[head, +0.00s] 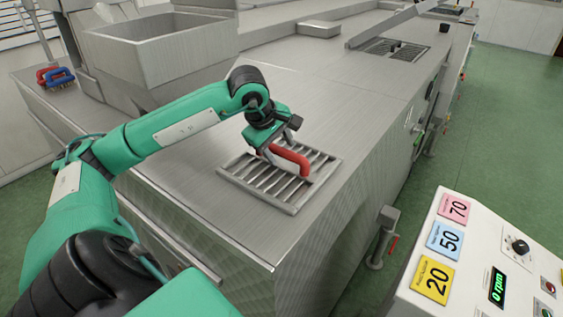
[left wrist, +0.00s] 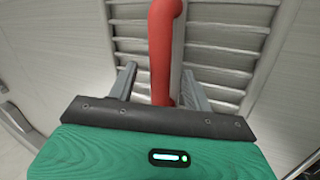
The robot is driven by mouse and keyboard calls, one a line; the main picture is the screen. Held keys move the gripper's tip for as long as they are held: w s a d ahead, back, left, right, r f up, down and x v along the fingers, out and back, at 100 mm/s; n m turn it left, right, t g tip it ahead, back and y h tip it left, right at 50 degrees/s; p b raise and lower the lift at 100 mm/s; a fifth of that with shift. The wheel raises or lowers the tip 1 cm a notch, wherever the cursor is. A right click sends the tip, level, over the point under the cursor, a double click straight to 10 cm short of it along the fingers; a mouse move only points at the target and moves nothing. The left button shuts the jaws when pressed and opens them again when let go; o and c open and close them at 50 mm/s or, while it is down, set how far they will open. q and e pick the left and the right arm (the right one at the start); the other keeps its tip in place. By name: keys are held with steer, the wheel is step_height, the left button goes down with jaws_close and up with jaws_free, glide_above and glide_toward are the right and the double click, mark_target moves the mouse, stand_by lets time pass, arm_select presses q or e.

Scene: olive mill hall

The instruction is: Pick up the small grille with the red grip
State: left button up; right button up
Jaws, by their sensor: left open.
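The small grille (head: 262,186) lies flat on the steel worktop close to its front corner, with a red grip (head: 291,160) standing up from its bars. My left gripper (head: 277,146) is right at the red grip, above the grille. In the left wrist view its two fingers (left wrist: 158,88) are apart, one on each side of the red grip (left wrist: 163,50), with gaps showing. The grille's slats (left wrist: 222,48) fill the background there. My left arm covers part of the worktop behind the grille. My right gripper is not in view.
The steel worktop (head: 330,95) is clear around the grille. A steel basin (head: 165,60) and brushes with red and blue handles (head: 57,77) are at the left. Another dark grille (head: 397,50) sits farther back. A control box (head: 480,255) with coloured number labels stands at the lower right.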

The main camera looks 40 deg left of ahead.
arm_select(q)
steer(key=c, duration=1.1)
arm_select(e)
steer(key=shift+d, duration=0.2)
arm_select(q)
steer(key=shift+r, duration=0.2)
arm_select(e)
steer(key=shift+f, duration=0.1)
